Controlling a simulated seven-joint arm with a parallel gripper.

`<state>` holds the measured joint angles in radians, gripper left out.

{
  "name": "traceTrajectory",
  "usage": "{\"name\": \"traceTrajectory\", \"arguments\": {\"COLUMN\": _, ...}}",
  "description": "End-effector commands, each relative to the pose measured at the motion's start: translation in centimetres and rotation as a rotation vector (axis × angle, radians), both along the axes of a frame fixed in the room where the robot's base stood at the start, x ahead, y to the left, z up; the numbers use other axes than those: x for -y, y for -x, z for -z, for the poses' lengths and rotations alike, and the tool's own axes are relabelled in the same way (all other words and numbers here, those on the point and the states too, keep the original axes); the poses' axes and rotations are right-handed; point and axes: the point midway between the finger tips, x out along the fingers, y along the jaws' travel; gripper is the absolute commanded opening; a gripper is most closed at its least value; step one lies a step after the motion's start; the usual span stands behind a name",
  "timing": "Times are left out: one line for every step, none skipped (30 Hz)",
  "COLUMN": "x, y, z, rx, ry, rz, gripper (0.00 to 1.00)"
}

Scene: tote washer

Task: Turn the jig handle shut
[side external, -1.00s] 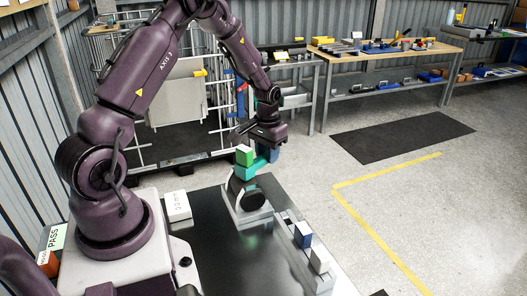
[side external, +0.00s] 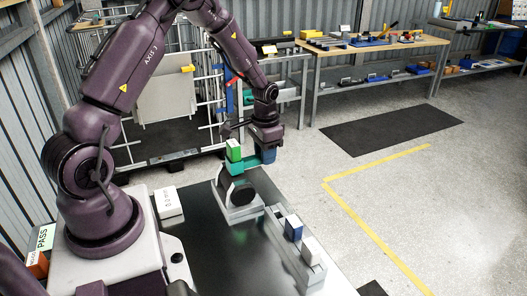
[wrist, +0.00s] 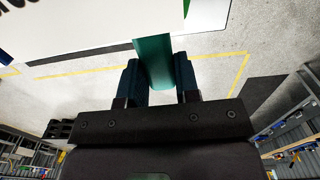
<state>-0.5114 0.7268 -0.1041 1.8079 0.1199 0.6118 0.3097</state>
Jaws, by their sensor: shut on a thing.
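The jig stands on the dark table, a black round drum (side external: 238,189) on a light grey base (side external: 240,213). Its teal handle (side external: 243,163) runs from above the drum toward my gripper (side external: 267,156) at the right. A block (side external: 233,150) with a green side and pale top sits beside the handle, above the drum. In the wrist view, the teal handle (wrist: 153,62) lies between my two dark blue fingers, and my gripper (wrist: 160,80) is shut on it. My gripper partly hides the handle's far end in the side view.
The dark table (side external: 215,245) is mostly bare around the jig. A grey rail (side external: 285,252) at its right edge carries a blue-and-white block (side external: 293,228) and a white block (side external: 312,250). A white marked block (side external: 168,202) stands left of the jig.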

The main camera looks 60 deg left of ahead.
Motion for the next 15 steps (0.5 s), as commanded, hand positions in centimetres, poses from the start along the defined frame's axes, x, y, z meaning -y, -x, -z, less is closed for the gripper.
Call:
{"name": "traceTrajectory", "arguments": {"x": 0.20, "y": 0.22, "z": -0.02, "rx": -0.009, "ry": 0.003, "rz": 0.009, "gripper": 0.00}}
{"name": "traceTrajectory", "arguments": {"x": 0.25, "y": 0.22, "z": -0.01, "rx": -0.009, "ry": 0.003, "rz": 0.014, "gripper": 0.00}}
{"name": "traceTrajectory", "arguments": {"x": 0.30, "y": 0.22, "z": -0.01, "rx": -0.009, "ry": 0.003, "rz": 0.020, "gripper": 0.00}}
{"name": "traceTrajectory", "arguments": {"x": 0.33, "y": 0.22, "z": -0.01, "rx": -0.009, "ry": 0.003, "rz": 0.024, "gripper": 0.00}}
{"name": "traceTrajectory", "arguments": {"x": 0.36, "y": 0.22, "z": -0.01, "rx": -0.009, "ry": 0.004, "rz": 0.027, "gripper": 0.00}}
{"name": "traceTrajectory", "arguments": {"x": 0.39, "y": 0.23, "z": -0.01, "rx": -0.009, "ry": 0.003, "rz": 0.031, "gripper": 0.00}}
{"name": "traceTrajectory", "arguments": {"x": 0.41, "y": 0.23, "z": -0.01, "rx": -0.009, "ry": 0.003, "rz": 0.034, "gripper": 0.00}}
{"name": "traceTrajectory", "arguments": {"x": 0.43, "y": 0.23, "z": -0.01, "rx": -0.009, "ry": 0.003, "rz": 0.036, "gripper": 0.00}}
{"name": "traceTrajectory", "arguments": {"x": 0.46, "y": 0.24, "z": -0.01, "rx": -0.009, "ry": 0.003, "rz": 0.039, "gripper": 0.00}}
{"name": "traceTrajectory", "arguments": {"x": 0.47, "y": 0.24, "z": -0.01, "rx": -0.009, "ry": 0.003, "rz": 0.041, "gripper": 0.00}}
{"name": "traceTrajectory", "arguments": {"x": 0.48, "y": 0.24, "z": -0.01, "rx": -0.009, "ry": 0.003, "rz": 0.042, "gripper": 0.00}}
{"name": "traceTrajectory", "arguments": {"x": 0.50, "y": 0.24, "z": -0.01, "rx": -0.009, "ry": 0.003, "rz": 0.044, "gripper": 0.00}}
{"name": "traceTrajectory", "arguments": {"x": 0.51, "y": 0.25, "z": 0.00, "rx": -0.009, "ry": 0.003, "rz": 0.045, "gripper": 0.00}}
{"name": "traceTrajectory", "arguments": {"x": 0.52, "y": 0.25, "z": 0.00, "rx": -0.009, "ry": 0.003, "rz": 0.046, "gripper": 0.00}}
{"name": "traceTrajectory", "arguments": {"x": 0.52, "y": 0.25, "z": 0.00, "rx": -0.009, "ry": 0.003, "rz": 0.047, "gripper": 0.00}}
